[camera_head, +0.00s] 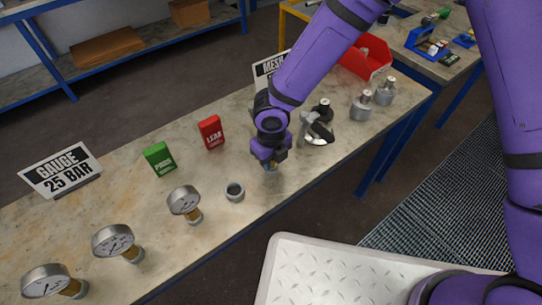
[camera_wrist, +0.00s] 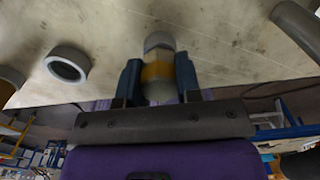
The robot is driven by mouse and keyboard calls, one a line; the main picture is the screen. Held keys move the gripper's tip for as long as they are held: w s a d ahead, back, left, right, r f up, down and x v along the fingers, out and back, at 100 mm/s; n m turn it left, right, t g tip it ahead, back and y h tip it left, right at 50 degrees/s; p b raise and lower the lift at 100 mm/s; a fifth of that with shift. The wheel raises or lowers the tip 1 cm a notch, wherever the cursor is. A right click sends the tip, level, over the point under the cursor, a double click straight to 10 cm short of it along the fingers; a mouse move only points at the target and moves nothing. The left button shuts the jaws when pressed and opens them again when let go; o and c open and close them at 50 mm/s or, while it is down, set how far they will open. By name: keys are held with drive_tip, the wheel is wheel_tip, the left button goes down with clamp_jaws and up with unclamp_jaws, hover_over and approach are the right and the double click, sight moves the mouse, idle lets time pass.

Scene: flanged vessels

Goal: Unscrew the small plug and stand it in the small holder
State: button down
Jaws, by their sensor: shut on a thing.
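My gripper (camera_head: 269,163) points down at the front edge of the bench, shut on a brass-banded piece (camera_head: 270,168). In the wrist view the piece (camera_wrist: 157,70) sits between the two fingers (camera_wrist: 158,78), with a grey round part at its far end. I cannot tell whether that grey part belongs to the piece or is a socket under it, nor whether the piece is the small plug. An open grey ring (camera_head: 235,191) stands on the bench to its left and also shows in the wrist view (camera_wrist: 68,65). It is empty.
Three dial gauges (camera_head: 184,201) on brass stems stand to the left. Green (camera_head: 160,158) and red (camera_head: 211,132) labelled blocks stand behind. To the right are a black-and-grey fitting (camera_head: 318,128), grey knobbed cylinders (camera_head: 361,107) and a red bin (camera_head: 367,60).

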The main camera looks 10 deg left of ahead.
drive_tip(key=shift+f, duration=0.15)
drive_tip(key=c, duration=0.7)
unclamp_jaws()
drive_tip(key=shift+c, duration=0.2)
wheel_tip(320, 180, up, 11)
drive_tip(key=shift+f, duration=0.1)
